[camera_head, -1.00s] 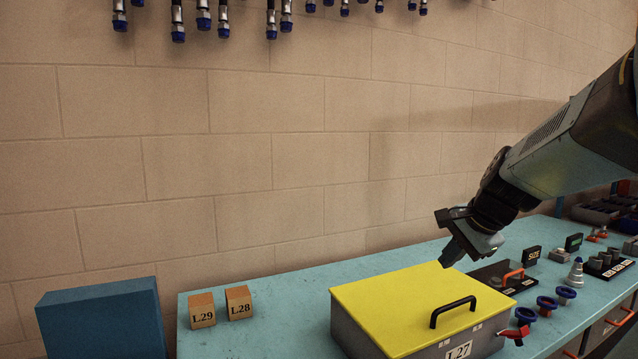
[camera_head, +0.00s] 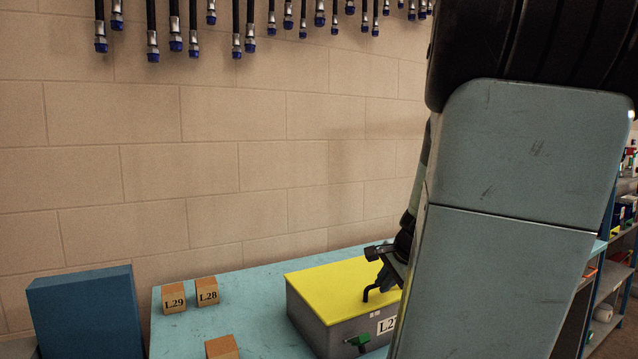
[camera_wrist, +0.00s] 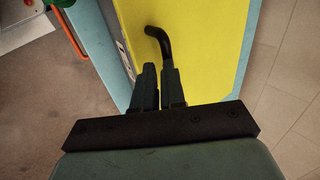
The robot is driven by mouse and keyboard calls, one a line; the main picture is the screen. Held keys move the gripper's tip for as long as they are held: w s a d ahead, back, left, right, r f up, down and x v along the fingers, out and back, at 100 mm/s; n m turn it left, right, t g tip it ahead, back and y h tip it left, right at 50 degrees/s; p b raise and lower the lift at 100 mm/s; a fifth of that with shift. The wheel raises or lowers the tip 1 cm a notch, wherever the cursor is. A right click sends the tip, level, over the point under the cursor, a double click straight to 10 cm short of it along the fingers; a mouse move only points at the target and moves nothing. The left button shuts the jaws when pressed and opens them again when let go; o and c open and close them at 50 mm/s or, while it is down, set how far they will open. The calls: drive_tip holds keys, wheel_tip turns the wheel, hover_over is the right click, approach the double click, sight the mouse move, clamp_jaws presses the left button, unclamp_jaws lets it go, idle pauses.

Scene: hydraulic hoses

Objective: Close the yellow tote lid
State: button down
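The yellow lid (camera_head: 325,281) lies flat on top of the grey tote (camera_head: 318,325), with no gap showing along its visible edges. The lid also fills the upper part of the wrist view (camera_wrist: 215,40). Its black handle (camera_head: 370,294) stands near the front edge; in the wrist view the handle (camera_wrist: 160,38) runs down to my fingertips. My gripper (camera_head: 386,280) is low over the lid at the handle. Its two fingers (camera_wrist: 158,68) are close together, with a narrow gap. Whether they grip the handle is hidden. A green latch (camera_head: 359,342) sits on the tote's front.
Wooden blocks L29 (camera_head: 174,298) and L28 (camera_head: 207,292) stand left on the turquoise bench (camera_head: 250,285); another block (camera_head: 222,348) is nearer. A blue box (camera_head: 86,313) stands at far left. Hoses hang above. My arm hides the bench's right side.

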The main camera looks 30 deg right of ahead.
drive_tip(key=shift+s+d+f, duration=0.1)
drive_tip(key=shift+s+f, duration=0.15)
drive_tip(key=shift+f, duration=0.05)
drive_tip(key=shift+r, duration=0.1)
drive_tip(key=s+r, duration=0.8)
drive_tip(key=s, duration=0.2)
drive_tip(key=w+a+n, duration=0.3)
drive_tip(key=a+n, duration=1.6)
drive_tip(key=a, duration=1)
drive_tip(key=shift+w+a+r+g+y, duration=0.15)
drive_tip(key=shift+r+g+y, duration=0.15)
drive_tip(key=shift+r+g, duration=0.15)
